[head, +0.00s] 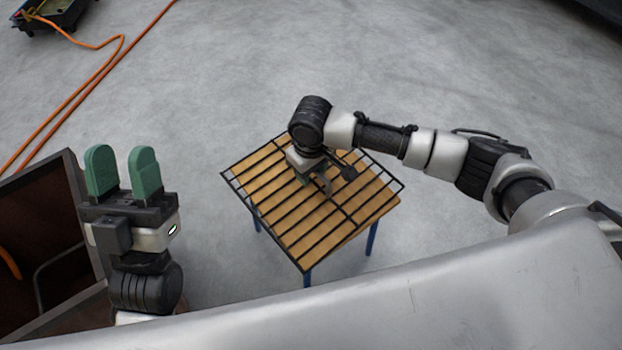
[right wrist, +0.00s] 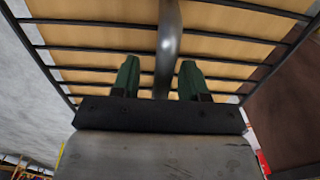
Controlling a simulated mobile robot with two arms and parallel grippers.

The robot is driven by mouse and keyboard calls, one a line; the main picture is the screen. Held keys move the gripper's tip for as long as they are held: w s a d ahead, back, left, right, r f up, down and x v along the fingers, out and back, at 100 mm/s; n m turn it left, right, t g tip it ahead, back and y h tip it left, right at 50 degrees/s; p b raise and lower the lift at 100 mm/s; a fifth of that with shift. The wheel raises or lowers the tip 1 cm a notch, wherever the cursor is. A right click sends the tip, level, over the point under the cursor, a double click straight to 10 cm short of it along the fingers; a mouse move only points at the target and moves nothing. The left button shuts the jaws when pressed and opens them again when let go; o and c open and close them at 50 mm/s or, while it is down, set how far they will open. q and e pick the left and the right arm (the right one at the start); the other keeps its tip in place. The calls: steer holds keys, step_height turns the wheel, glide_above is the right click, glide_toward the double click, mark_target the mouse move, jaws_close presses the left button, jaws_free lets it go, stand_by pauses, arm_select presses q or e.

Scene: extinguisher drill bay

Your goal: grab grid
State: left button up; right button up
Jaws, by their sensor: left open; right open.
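The grid (head: 284,225) is a dark metal rack of parallel bars, lying on a small wooden table. My right gripper (head: 306,178) is over the grid's middle, pointing down; its own arm hides most of it in the head view. In the right wrist view the right gripper (right wrist: 158,80) is open, its green fingers on either side of a grey curved bar (right wrist: 168,45) like a handle. I cannot tell whether the fingers touch it. Bars of the grid (right wrist: 225,34) show behind. My left gripper (head: 123,172) is open and empty, left of the table.
The wooden table (head: 353,223) has blue legs. A brown open box or cabinet (head: 40,240) stands at the left. An orange hose (head: 70,97) runs over the floor towards a dark cart (head: 48,14) at the top left. The grey floor (head: 420,60) behind the table is clear.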

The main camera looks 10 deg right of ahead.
jaws_close()
steer(key=shift+r, duration=0.25)
stand_by(0.4)
